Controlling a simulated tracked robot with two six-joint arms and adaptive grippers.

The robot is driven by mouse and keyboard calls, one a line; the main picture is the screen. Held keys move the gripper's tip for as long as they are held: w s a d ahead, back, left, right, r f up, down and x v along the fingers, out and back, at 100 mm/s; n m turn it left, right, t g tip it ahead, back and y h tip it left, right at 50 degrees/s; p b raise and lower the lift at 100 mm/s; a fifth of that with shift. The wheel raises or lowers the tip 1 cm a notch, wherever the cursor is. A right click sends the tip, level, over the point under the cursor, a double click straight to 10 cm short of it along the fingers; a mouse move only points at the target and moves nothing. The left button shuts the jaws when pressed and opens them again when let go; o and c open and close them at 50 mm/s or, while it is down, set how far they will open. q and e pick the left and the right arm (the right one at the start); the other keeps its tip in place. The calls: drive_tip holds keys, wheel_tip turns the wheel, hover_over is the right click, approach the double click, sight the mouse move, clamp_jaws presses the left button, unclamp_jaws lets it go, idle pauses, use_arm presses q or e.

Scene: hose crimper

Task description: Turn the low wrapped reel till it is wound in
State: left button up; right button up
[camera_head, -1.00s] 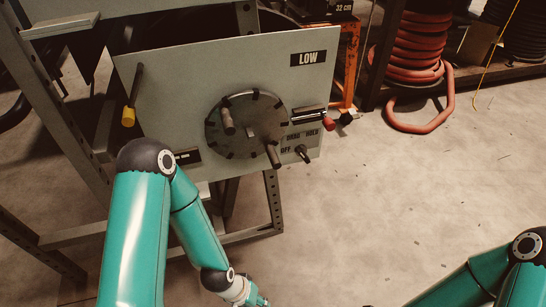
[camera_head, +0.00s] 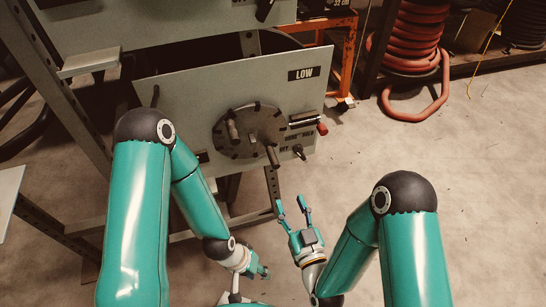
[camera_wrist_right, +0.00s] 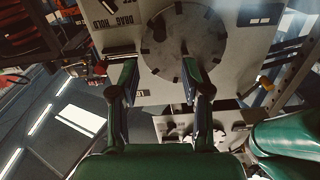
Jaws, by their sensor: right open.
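The LOW panel (camera_head: 200,90) stands at the upper middle of the head view. On its front is a dark round reel disc (camera_head: 258,118) with a thick peg (camera_head: 233,132) and another handle (camera_head: 272,156) sticking out. The disc also shows in the right wrist view (camera_wrist_right: 185,40), ahead of the fingers. My right gripper (camera_head: 290,203) is open and empty, below the disc and apart from it; its spread fingers show in the wrist view (camera_wrist_right: 159,68). My left gripper (camera_head: 262,272) hangs lower, away from the panel; its opening cannot be made out. The reel behind the panel is mostly hidden.
A red-tipped lever (camera_head: 322,128) and a small DRAG/HOLD/OFF knob (camera_head: 298,151) sit right of the disc. An upper panel (camera_head: 170,20) overhangs. A metal frame (camera_head: 60,80) stands at left. An orange-red hose coil (camera_head: 410,50) stands at the back right. The right floor is clear.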

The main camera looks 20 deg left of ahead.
sight(276, 168)
drive_tip(key=b+x, duration=0.1)
drive_tip(key=x, duration=1.4)
drive_tip(key=shift+w+a, duration=0.15)
drive_tip(key=shift+a, duration=0.05)
clamp_jaws()
